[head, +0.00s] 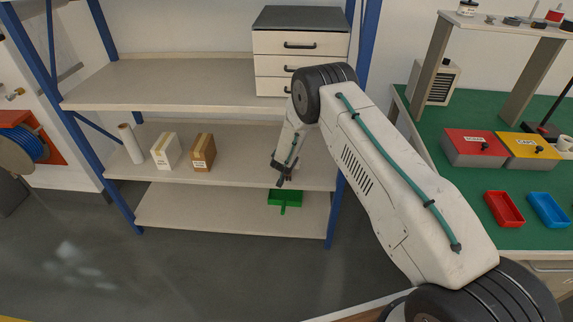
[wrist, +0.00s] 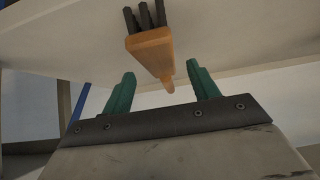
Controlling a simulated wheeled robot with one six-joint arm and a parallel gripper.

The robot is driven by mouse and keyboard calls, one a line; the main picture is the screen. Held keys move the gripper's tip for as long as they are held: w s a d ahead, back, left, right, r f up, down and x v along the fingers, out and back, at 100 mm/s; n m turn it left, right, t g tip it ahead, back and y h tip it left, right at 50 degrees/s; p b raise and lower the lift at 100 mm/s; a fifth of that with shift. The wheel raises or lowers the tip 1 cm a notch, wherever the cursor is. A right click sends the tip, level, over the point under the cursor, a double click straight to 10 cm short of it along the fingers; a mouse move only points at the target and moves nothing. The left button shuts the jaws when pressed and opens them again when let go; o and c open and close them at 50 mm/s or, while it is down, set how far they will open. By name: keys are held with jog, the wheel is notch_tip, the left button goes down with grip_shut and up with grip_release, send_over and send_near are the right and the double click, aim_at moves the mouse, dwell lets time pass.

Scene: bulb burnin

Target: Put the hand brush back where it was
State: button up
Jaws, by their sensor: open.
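The hand brush (wrist: 151,50), with an orange-brown body and dark bristles, shows in the wrist view against a pale board. Its narrow handle end points toward my gripper (wrist: 160,80). My gripper is open, with its two green fingers on either side of the handle end and apart from it. I cannot tell whether the brush rests on the board. In the head view my gripper (head: 281,180) is at the front edge of the middle shelf (head: 240,172), towards its right end. The brush cannot be made out there. A green dustpan (head: 284,197) lies on the bottom shelf below.
A white box (head: 166,151), a brown box (head: 202,152) and a pale roll (head: 131,143) stand on the middle shelf's left. A drawer unit (head: 300,62) stands on the shelf above. A blue rack post (head: 335,215) is close right. The green workbench (head: 470,180) stands at right.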

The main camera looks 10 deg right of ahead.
jog(key=v, duration=0.6)
jog(key=shift+r, duration=0.1)
